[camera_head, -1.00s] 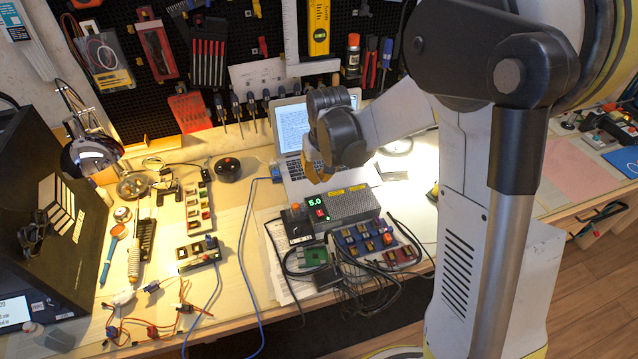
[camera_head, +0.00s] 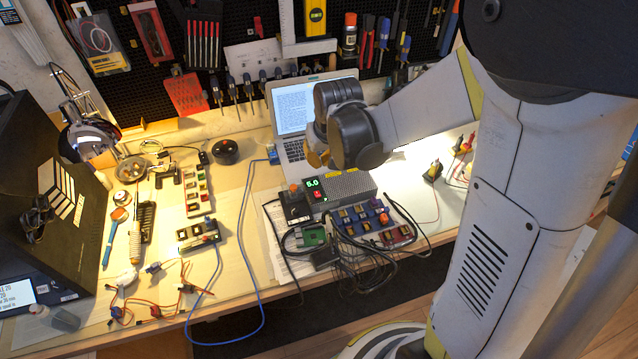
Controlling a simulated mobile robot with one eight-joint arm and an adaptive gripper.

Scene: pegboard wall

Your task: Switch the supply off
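The power supply (camera_head: 348,186) is a grey perforated box on the bench, in front of the laptop. Its front has a lit green display reading 5.0 and a red switch (camera_head: 319,195) just below it. The display is lit. My gripper (camera_head: 318,158) shows only as a small orange-brown part below my dark wrist joints. It is above and behind the supply's front in the picture, over the laptop keyboard, and seems apart from the supply. My wrist hides most of the gripper, so its fingers cannot be made out.
The open laptop (camera_head: 300,115) stands behind the supply. A dark box with an orange knob (camera_head: 295,205) is at the supply's left. A green circuit board (camera_head: 314,236), blue terminal modules (camera_head: 362,218) and black cables crowd its front. A blue cable (camera_head: 245,215) loops across the bench.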

